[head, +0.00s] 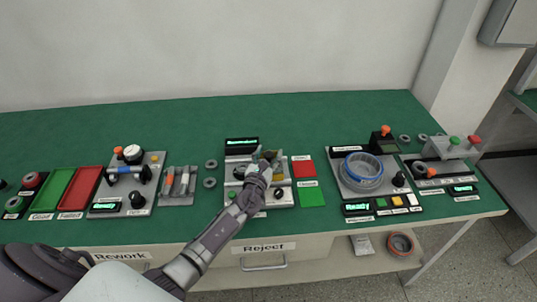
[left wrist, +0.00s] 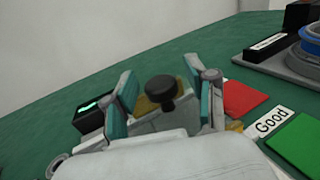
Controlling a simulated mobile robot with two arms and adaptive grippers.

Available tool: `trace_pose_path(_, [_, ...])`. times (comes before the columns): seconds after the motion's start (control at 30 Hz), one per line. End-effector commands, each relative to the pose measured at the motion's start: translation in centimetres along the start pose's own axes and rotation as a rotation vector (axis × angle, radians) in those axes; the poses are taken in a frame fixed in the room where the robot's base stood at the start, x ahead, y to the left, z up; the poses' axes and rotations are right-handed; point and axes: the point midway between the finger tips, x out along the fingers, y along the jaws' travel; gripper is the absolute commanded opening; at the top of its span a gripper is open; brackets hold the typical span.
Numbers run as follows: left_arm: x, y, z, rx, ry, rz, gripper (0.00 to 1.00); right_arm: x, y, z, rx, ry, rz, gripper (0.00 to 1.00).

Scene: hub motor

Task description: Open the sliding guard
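The middle station (head: 284,200) is a grey plate with a dark display reading in green, near the table's centre. My left gripper (head: 266,166) is over it and hides much of its middle. In the left wrist view my left gripper (left wrist: 161,82) is open, its two teal-padded fingers apart. A black round knob (left wrist: 160,92) on a yellowish piece (left wrist: 146,105) shows between the fingers, with gaps on both sides. This may be the sliding guard's handle; I cannot tell the guard's outline. My right gripper is not in view.
A red pad (head: 303,167) and a green pad (head: 312,196) lie right of the station. Two grey rings (head: 210,182) and a holder with cylinders (head: 179,186) are to its left. A blue-ringed hub fixture (head: 362,172) stands further right. The green table is clear behind.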

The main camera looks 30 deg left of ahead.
Motion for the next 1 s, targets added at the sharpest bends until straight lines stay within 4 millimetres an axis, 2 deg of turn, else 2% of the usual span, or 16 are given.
trace_pose_path(0.17, [-0.2, 0.0, 0.0, -0.001, 0.000, 0.000, 0.56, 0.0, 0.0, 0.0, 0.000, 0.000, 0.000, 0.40])
trace_pose_path(0.27, [-1.1, 0.0, -0.1, -0.002, 0.001, 0.000, 0.56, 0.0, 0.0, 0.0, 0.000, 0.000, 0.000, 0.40])
trace_pose_path(0.7, [-9.8, 0.0, -0.1, 0.000, 0.001, 0.000, 0.56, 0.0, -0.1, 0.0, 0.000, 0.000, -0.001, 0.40])
trace_pose_path(0.83, [-11.3, 0.0, -0.1, 0.001, 0.001, -0.001, 0.56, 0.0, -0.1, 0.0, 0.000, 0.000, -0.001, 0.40])
trace_pose_path(1.0, [-12.0, 0.0, 0.0, 0.000, 0.000, 0.000, 0.56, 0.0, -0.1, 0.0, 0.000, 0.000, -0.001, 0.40])
